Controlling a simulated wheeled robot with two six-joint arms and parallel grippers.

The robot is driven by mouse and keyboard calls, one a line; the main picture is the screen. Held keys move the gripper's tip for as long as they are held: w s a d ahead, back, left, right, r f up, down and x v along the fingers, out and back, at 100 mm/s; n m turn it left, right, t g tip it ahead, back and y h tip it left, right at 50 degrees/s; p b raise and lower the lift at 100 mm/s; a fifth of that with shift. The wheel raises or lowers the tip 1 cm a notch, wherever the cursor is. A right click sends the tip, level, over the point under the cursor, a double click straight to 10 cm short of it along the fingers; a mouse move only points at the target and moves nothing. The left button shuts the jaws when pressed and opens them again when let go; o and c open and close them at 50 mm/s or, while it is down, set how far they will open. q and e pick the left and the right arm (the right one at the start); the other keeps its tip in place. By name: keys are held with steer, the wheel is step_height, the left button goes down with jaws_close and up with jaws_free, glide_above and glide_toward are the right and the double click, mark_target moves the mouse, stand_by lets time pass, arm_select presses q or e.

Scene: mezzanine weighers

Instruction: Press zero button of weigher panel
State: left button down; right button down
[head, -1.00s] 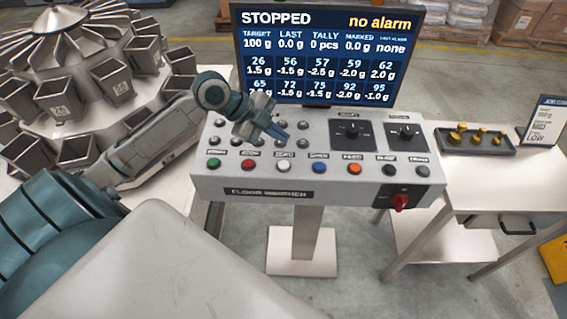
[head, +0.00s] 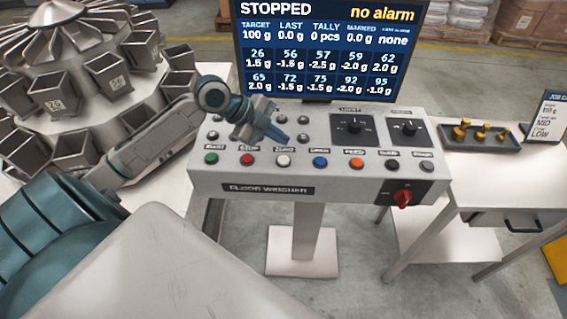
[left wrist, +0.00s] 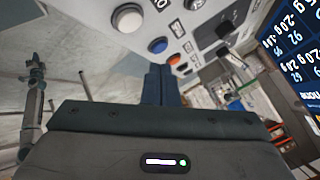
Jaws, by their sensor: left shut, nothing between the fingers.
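The weigher panel (head: 345,185) is a light grey sloped console with a row of coloured buttons. Its zero button (head: 283,160) is white, third from the left, between a red and a blue one. In the left wrist view the white button (left wrist: 127,18) shows at the top, left of the fingers. My left gripper (head: 280,134) is shut and empty, its blue fingertips above the panel just behind the white button. The shut fingers also show in the left wrist view (left wrist: 158,84), apart from the white button. My right gripper is not in view.
A screen (head: 320,50) reading STOPPED and no alarm stands behind the panel. A red rotary switch (head: 403,198) is on the panel's front right. The multihead weigher (head: 60,60) is at left. A side table with a tray of brass weights (head: 480,148) is at right.

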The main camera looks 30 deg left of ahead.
mark_target(279, 159)
arm_select(q)
step_height(279, 159, down, 3)
steer(key=shift+f+b, duration=0.15)
steer(key=shift+b, duration=0.65)
steer(key=shift+f+b, duration=0.45)
steer(key=shift+f, duration=0.15)
stand_by(0.7)
steer(key=shift+f, duration=0.1)
steer(key=shift+f+b, duration=0.35)
steer(key=shift+b, duration=0.05)
stand_by(0.4)
